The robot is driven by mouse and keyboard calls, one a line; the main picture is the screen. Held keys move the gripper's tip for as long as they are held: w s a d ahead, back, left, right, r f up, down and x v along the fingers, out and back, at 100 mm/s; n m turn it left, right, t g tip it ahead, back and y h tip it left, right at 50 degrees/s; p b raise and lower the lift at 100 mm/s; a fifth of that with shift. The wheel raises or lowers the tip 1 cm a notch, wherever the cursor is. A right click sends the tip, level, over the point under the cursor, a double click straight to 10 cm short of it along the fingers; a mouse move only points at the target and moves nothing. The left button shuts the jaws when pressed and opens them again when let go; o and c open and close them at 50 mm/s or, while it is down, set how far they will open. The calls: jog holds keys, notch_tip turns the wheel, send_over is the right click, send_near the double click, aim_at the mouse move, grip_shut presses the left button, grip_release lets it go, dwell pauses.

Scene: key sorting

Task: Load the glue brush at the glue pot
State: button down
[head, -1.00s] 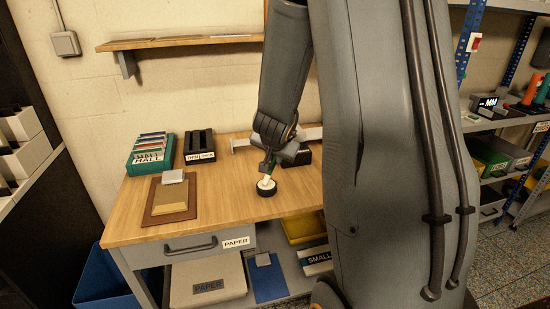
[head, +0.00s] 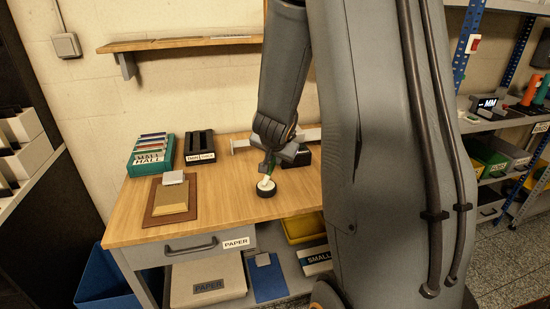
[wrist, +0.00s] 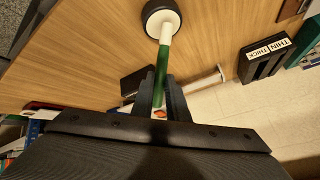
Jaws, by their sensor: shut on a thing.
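The glue pot (head: 266,189) is a short black round pot with a white top, standing on the wooden workbench. It also shows in the wrist view (wrist: 148,20). The glue brush (wrist: 162,65) has a green handle and a pale lower part. My gripper (wrist: 161,82) is shut on the green handle and holds the brush above the pot, a little tilted. The brush's lower end meets the pot's white top in the wrist view; how deep it sits is hidden. In the head view my gripper (head: 270,164) is just above the pot.
A brown board with a tan block (head: 171,202) lies left of the pot. A green holder (head: 150,156) and a black holder (head: 199,148) stand at the back left. A dark block (head: 302,157) stands behind my gripper. The bench front (head: 215,222) is clear.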

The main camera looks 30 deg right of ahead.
notch_tip(320, 180, up, 7)
jog(key=p, duration=0.7)
jog(key=shift+f, duration=0.15)
dwell(0.7)
